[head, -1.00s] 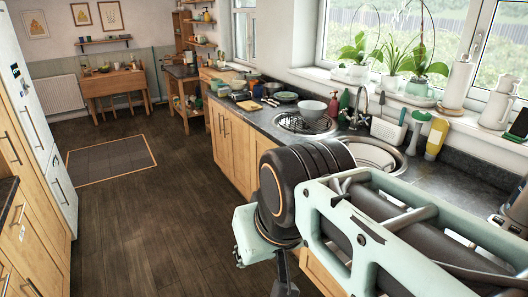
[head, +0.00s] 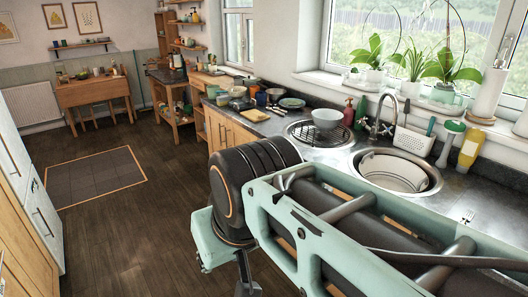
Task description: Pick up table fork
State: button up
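A small, pale fork (head: 467,216) lies on the dark countertop at the right in the head view, just beyond my arm. Its tines show, and my arm hides the rest of it. My gripper (head: 246,286) is at the bottom edge of the head view, low over the floor side of the counter. Only a dark part of it shows, well to the left of the fork and apart from it. Its fingertips are cut off, so I cannot tell whether it is open or shut.
A round sink (head: 428,180) holds a white rack or dish. A second round sink (head: 300,137) has a white bowl (head: 327,118) over its grate. A tap (head: 378,124), a white caddy (head: 413,142) and a yellow bottle (head: 470,149) stand behind.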

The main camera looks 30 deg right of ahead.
aim_at(466, 218)
jog(key=i+z, duration=0.4)
jog(key=i+j+z, duration=0.2)
jog(key=i+z, duration=0.4)
jog(key=z, duration=0.2)
jog(key=i+j+z, duration=0.1)
jog(key=z, duration=0.25)
jog(key=i+j+z, duration=0.2)
jog(key=z, duration=0.2)
jog(key=i+j+z, duration=0.1)
jog(key=z, duration=0.25)
jog(key=i+j+z, duration=0.1)
jog(key=z, duration=0.3)
jog(key=i+j+z, duration=0.5)
jog(key=z, duration=0.3)
jog(key=i+j+z, duration=0.1)
jog(key=z, duration=0.35)
jog(key=j, duration=0.1)
